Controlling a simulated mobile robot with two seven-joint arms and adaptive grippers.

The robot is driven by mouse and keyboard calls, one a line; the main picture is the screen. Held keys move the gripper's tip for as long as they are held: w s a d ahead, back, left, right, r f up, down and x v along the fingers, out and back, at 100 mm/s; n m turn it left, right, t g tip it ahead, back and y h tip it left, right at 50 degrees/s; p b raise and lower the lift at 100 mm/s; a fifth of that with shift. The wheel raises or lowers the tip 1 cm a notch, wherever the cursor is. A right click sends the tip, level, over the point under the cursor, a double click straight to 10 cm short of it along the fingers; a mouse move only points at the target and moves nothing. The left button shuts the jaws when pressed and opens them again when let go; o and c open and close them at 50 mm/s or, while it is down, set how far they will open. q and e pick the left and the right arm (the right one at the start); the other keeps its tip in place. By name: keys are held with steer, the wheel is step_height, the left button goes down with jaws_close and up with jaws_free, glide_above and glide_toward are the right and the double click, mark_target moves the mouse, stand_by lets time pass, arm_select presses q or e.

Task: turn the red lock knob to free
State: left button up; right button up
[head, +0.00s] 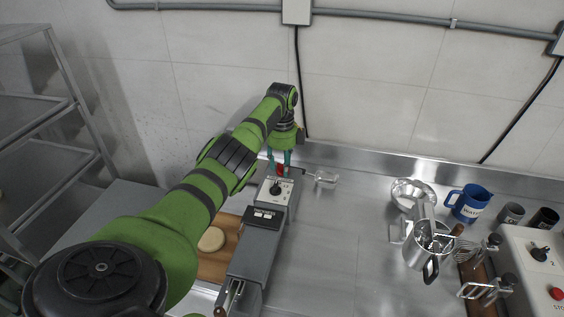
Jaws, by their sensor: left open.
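The red lock knob (281,171) shows as a small red patch at the far end of the grey machine (262,245) on the steel counter. My left gripper (279,170), with teal fingers, points down over it, one finger on each side. The gripper is open around the knob; whether a finger touches it I cannot tell. The gripper partly hides the knob, so its turn position is unclear. A black knob (275,189) on a pale plate sits just in front of it. My right gripper is not in view.
A wooden board (216,262) with a round dough piece (211,239) lies left of the machine. A small clear tray (326,178) stands right of it. A steel jug (425,250), blue jug (468,203) and a control box (540,262) are farther right. The middle counter is clear.

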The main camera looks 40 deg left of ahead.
arm_select(q)
jaws_close()
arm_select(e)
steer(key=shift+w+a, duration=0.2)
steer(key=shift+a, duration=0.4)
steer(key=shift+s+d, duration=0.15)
